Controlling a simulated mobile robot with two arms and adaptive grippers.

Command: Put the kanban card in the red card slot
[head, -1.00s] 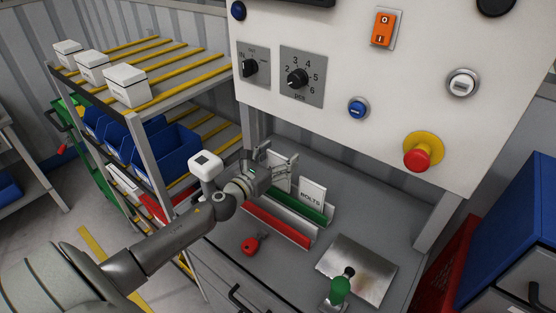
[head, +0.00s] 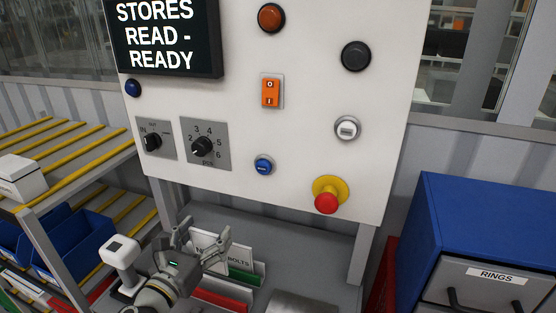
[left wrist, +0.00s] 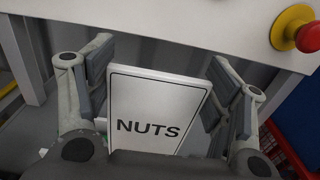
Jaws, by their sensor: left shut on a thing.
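A white card marked NUTS (left wrist: 155,95) stands between the fingers of my left gripper (head: 203,236); in the left wrist view the finger pads flank its two side edges. My left gripper is shut on it. In the head view the card (head: 205,241) is partly covered by the fingers. The red card slot (head: 222,300) is low in the head view, just in front of and below the gripper. The card's lower edge is hidden, so I cannot tell whether it touches anything. My right gripper is not in view.
A white BOLTS card (head: 239,254) stands in the green slot (head: 259,270), beside my gripper. The control panel (head: 300,150) with knobs and a red emergency button (head: 327,201) rises behind. A shelf (head: 60,165) is at left, a blue RINGS cabinet (head: 490,215) at right.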

